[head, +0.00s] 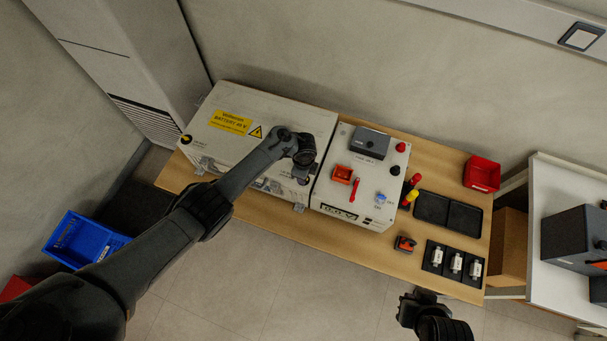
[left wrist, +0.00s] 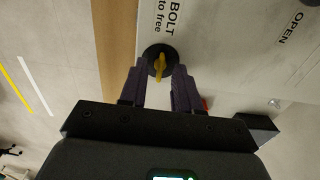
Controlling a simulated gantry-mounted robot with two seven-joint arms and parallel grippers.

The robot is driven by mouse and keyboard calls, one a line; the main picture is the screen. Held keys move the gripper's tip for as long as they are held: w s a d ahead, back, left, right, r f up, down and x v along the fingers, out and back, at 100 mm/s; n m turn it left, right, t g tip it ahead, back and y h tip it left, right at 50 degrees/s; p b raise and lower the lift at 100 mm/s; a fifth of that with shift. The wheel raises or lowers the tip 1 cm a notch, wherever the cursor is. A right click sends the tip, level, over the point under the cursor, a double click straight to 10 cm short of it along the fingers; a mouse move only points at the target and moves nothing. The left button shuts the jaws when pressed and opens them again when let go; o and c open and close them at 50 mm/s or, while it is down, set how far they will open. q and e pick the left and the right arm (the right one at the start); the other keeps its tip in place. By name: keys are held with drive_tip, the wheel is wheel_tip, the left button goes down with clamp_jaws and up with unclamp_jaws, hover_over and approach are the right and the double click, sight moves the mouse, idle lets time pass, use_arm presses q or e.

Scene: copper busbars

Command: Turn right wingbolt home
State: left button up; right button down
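The right wingbolt (left wrist: 159,64), a yellow wing on a round black base, sits on the pale lid of the battery box near its edge. In the left wrist view my left gripper (left wrist: 160,78) is open, with one finger on each side of the wing; a gap shows between the fingers, and I cannot tell whether either touches it. In the head view my left gripper (head: 305,172) is over the right part of the battery box (head: 285,110) and hides this bolt. Another black-and-yellow wingbolt (head: 186,139) shows at the box's left end. My right gripper (head: 420,300) hangs in front of the bench, its fingers unclear.
A control box (head: 325,190) with a red lever stands just right of the battery box. Black trays (head: 447,212), a fuse holder (head: 454,262) and a red bin (head: 482,173) are farther right on the wooden bench. A blue bin (head: 85,240) is at the left.

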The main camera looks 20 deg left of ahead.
use_arm(q)
wheel_tip(320, 180, up, 10)
drive_tip(key=p, duration=0.4)
drive_tip(key=shift+r, duration=0.15)
